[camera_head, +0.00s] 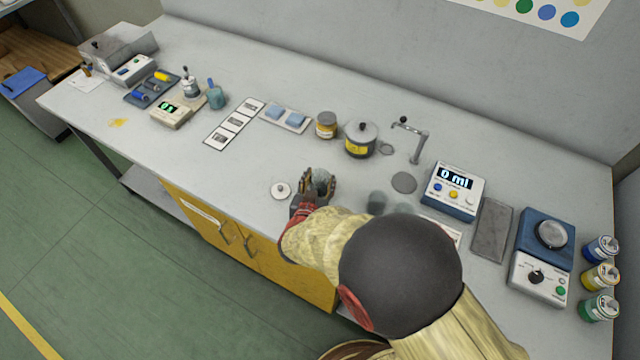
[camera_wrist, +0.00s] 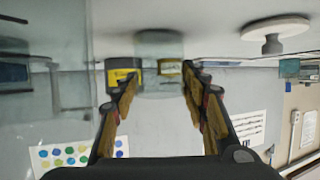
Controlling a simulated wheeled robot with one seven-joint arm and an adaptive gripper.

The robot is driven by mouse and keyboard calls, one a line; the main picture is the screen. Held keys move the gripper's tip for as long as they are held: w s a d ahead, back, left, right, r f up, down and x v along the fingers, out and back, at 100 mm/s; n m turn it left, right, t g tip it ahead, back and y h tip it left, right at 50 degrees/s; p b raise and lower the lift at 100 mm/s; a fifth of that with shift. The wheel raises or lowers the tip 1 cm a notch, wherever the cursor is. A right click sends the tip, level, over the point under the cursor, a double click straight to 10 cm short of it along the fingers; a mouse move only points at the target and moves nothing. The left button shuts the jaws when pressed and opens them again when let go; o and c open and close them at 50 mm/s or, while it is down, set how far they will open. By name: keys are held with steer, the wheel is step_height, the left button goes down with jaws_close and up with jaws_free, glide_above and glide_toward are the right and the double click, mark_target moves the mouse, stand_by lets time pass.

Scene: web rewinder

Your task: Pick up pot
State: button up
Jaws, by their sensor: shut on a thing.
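My gripper (camera_head: 318,187) is shut on a small translucent grey-green pot (camera_head: 322,178) near the front of the bench. The wrist view shows the pot (camera_wrist: 160,52) between the two fingertips (camera_wrist: 162,72); the picture there is upside down. The pot looks upright and open at the top. My fingers hide part of its sides, and I cannot tell whether its base touches the bench. A pale round lid with a knob (camera_head: 281,190) lies on the bench just left of my gripper; it also shows in the wrist view (camera_wrist: 277,28).
A bent metal stand (camera_head: 418,148) and a "0 ml" device (camera_head: 455,190) are to the right. Clear vessels (camera_head: 376,202) stand by my arm. The bench left of the lid is clear.

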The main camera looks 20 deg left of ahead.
steer(key=shift+c, duration=1.4)
